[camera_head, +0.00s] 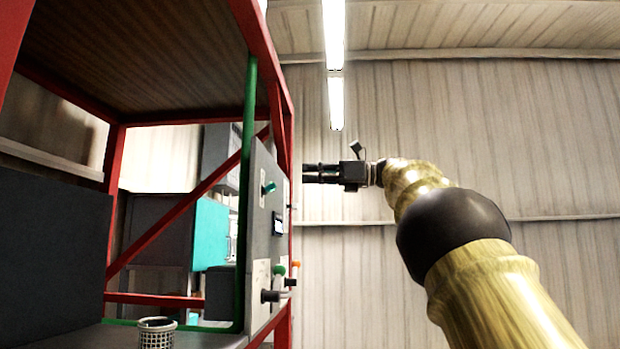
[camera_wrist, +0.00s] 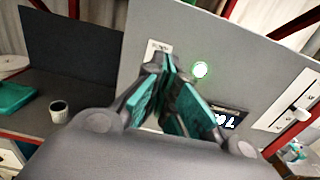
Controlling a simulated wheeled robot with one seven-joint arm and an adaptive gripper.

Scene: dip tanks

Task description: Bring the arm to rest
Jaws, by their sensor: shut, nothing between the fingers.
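My arm reaches in from the lower right in the head view, with its brass-coloured links raised and bent toward the left. My gripper (camera_head: 306,174) is at its end, pointing left at the grey control panel (camera_head: 262,222). The wrist view shows my gripper (camera_wrist: 168,75) from behind, its teal-padded fingers converging in front of the panel with nothing held between them. A lit green button (camera_wrist: 200,69) is just right of the fingertips in that view. I cannot tell whether the fingertips touch the panel.
A small display (camera_wrist: 228,118) and a lever in a white slot plate (camera_wrist: 300,112) are on the panel. A mesh basket (camera_head: 156,333) stands on the bench at lower left. Red frame posts (camera_head: 113,190) surround the station. The space right of the panel is open around my arm.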

